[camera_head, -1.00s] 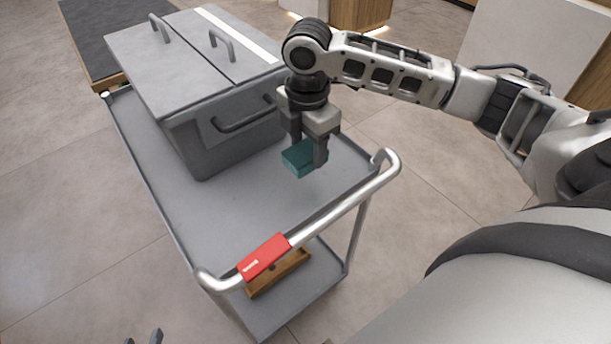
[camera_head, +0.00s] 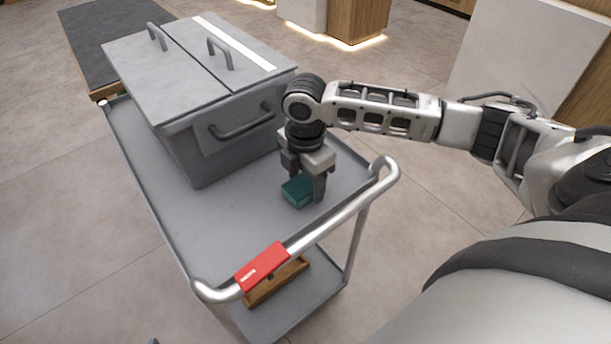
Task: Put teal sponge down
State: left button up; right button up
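The teal sponge (camera_head: 298,191) is a small block at the right part of the grey cart's top tray (camera_head: 215,225), right of the grey box. My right gripper (camera_head: 305,186) points down over it with its fingers around the sponge. The near finger covers the sponge's right end, and the far finger is partly hidden behind it. The sponge is at or just above the tray surface; I cannot tell if it touches. Of my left gripper, only a tiny dark tip shows at the bottom edge.
A large grey lidded box (camera_head: 200,90) with handles fills the tray's far part. A silver push handle (camera_head: 335,222) with a red label (camera_head: 263,266) runs along the near edge. A wooden piece (camera_head: 275,281) lies on the lower shelf. The tray's near left is clear.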

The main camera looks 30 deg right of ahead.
aim_at(306, 183)
pick_arm(q)
jog(key=shift+s+f, duration=0.1)
jog(key=shift+f, duration=0.2)
pick_arm(e)
jog(key=shift+o, duration=0.2)
jog(key=shift+r, duration=0.1)
pick_arm(q)
jog(key=shift+a+r+p, duration=0.1)
jog(key=shift+r+p, duration=0.35)
jog(key=shift+p, duration=0.3)
pick_arm(e)
notch_tip(306, 183, up, 12)
jog(key=shift+r, duration=0.1)
